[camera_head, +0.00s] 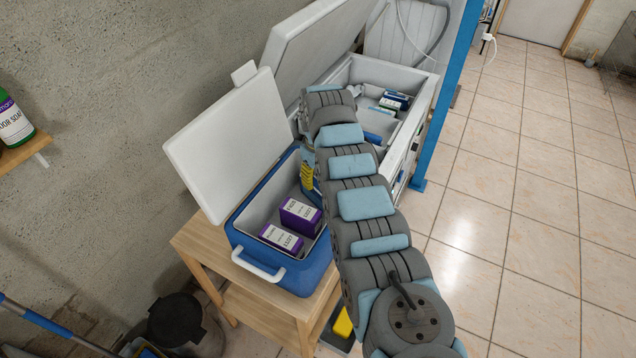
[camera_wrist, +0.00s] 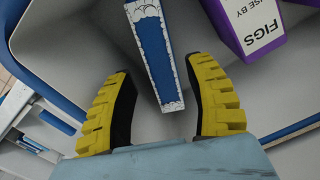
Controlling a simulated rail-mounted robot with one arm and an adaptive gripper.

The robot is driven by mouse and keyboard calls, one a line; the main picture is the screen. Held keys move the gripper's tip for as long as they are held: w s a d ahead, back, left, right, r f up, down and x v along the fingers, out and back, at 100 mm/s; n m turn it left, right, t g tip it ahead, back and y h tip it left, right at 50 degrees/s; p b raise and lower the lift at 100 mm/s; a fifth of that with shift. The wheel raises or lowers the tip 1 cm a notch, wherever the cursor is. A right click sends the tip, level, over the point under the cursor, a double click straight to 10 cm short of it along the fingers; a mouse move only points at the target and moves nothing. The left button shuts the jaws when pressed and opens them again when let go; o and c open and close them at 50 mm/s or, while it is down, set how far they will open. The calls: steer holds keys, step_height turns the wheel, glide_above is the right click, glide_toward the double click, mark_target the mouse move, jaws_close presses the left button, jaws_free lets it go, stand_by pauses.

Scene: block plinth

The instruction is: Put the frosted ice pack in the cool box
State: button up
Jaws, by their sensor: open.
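The cool box (camera_head: 312,272) is blue with a pale inside and stands open on a wooden stand. The frosted ice pack (camera_wrist: 153,55) is a slim blue block with white frost-patterned edges. In the wrist view it sits inside the cool box, next to a purple figs carton (camera_wrist: 245,22). My gripper (camera_wrist: 157,78) is open, with its yellow-backed fingers on either side of the ice pack and a gap on both sides. In the head view my gripper (camera_head: 308,178) reaches into the far end of the cool box, partly hidden by my arm.
Purple cartons (camera_head: 299,217) fill the near part of the cool box. Its raised lid (camera_head: 225,145) stands at the left. Behind is an open white chest freezer (camera_head: 350,72) holding several packs (camera_head: 395,102). A blue post (camera_head: 440,110) rises right of it. The floor at right is clear.

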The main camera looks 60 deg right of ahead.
step_height(320, 180, up, 9)
steer(key=shift+f, duration=0.15)
stand_by(0.4)
